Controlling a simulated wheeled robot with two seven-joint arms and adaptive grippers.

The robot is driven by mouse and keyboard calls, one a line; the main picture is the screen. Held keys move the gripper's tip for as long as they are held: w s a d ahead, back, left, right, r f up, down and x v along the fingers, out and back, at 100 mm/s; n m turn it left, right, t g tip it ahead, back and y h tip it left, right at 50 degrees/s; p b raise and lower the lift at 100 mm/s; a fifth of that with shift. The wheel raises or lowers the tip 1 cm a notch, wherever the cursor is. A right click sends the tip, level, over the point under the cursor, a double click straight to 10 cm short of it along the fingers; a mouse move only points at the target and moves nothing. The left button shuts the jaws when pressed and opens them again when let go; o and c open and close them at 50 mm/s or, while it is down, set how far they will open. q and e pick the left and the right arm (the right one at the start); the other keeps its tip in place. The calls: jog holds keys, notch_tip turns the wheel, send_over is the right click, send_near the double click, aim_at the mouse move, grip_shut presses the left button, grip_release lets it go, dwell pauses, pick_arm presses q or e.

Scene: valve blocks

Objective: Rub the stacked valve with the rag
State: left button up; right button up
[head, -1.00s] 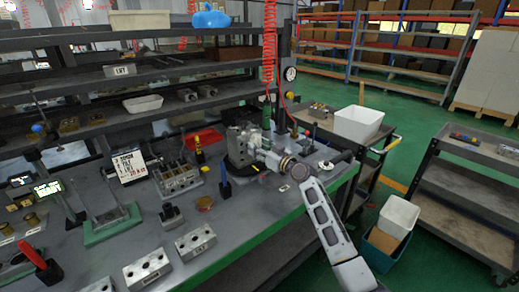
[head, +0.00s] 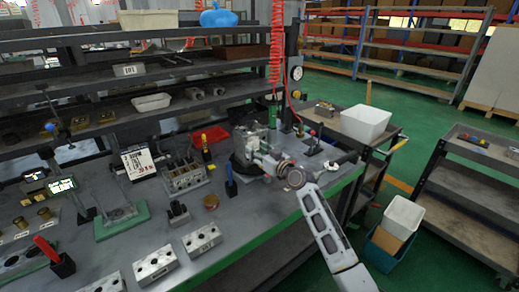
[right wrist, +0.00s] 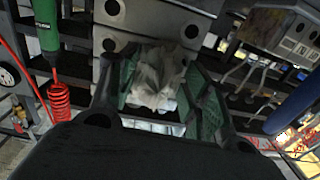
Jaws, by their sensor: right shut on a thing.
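The stacked valve (head: 251,144) is a grey metal block assembly on the workbench, on a dark round base. My right gripper (head: 263,160) is at its right front side, close against it in the head view. In the right wrist view, the green-padded fingers (right wrist: 168,92) are shut on a crumpled whitish rag (right wrist: 153,75). The grey metal blocks of the stacked valve (right wrist: 155,17) rise just behind the rag. Whether the rag touches the metal is hard to tell. The rag is hidden in the head view. My left gripper is out of view.
A blue-handled tool (head: 230,182) and a manifold block (head: 184,178) stand left of the valve. Drilled metal blocks (head: 202,239) lie along the bench front. A white bin (head: 365,123) sits on a cart at right. A red coiled hose (head: 277,45) hangs behind the valve.

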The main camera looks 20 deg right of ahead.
jog(key=shift+s, duration=0.1)
dwell(0.3)
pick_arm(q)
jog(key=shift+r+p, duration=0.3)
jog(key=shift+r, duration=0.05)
pick_arm(e)
jog(key=shift+v, duration=2.9)
jog(key=shift+s+a, duration=0.1)
jog(key=shift+s, duration=0.05)
jog(key=shift+v, duration=1.4)
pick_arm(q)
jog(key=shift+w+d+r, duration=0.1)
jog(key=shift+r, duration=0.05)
pick_arm(e)
jog(key=shift+x, duration=2.55)
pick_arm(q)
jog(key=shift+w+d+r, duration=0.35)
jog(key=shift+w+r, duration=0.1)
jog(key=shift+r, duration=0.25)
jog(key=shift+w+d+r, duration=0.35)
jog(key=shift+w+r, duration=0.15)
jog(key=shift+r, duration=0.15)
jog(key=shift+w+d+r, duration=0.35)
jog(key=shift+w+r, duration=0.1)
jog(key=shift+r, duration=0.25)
pick_arm(e)
jog(key=shift+x, duration=1.1)
